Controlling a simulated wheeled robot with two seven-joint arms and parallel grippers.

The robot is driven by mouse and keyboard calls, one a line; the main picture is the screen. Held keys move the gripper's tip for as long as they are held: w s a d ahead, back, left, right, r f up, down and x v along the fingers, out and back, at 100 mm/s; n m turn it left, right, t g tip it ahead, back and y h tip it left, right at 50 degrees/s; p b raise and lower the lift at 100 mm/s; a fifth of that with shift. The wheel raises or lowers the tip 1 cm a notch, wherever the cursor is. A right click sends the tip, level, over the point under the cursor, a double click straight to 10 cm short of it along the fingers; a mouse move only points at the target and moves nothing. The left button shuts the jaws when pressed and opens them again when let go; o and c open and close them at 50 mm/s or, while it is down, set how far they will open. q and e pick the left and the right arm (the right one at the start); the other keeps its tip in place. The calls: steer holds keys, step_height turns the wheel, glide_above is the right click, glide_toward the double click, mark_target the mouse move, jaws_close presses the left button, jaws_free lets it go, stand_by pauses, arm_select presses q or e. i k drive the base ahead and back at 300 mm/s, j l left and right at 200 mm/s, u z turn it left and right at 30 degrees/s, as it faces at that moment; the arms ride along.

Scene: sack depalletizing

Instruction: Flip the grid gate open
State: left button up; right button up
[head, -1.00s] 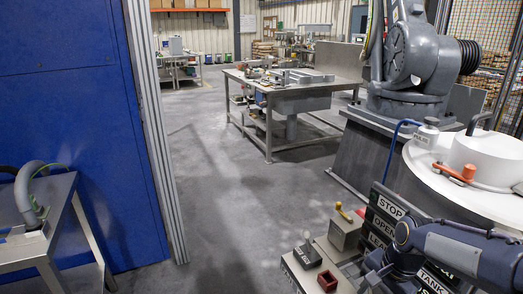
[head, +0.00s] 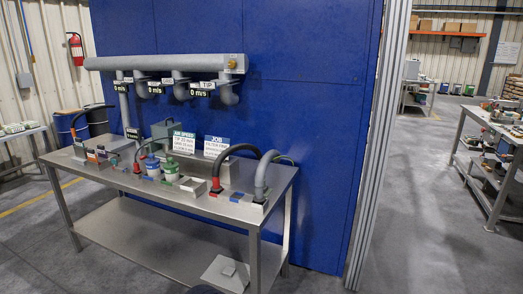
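I cannot make out a grid gate in the head view. Neither of my grippers shows in it. A steel workbench (head: 262,222) stands left of the middle against a blue wall panel (head: 300,120). A grey horizontal pipe (head: 160,63) with several "0 m/s" labels runs above the bench.
A vertical metal post (head: 378,150) ends the blue panel on the right. Beyond it, grey floor (head: 420,220) is open up to another workbench (head: 490,190) at the right edge. A fire extinguisher (head: 76,47) hangs at the far left.

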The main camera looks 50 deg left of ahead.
mark_target(166, 82)
steer(key=u, duration=1.9)
steer(key=i+j+u, duration=0.1)
steer(key=i, duration=0.4)
steer(key=i+j+u, duration=0.15)
steer(key=i, duration=0.35)
steer(key=i+j+u, duration=0.1)
steer(key=i, duration=0.45)
steer(key=j, duration=0.1)
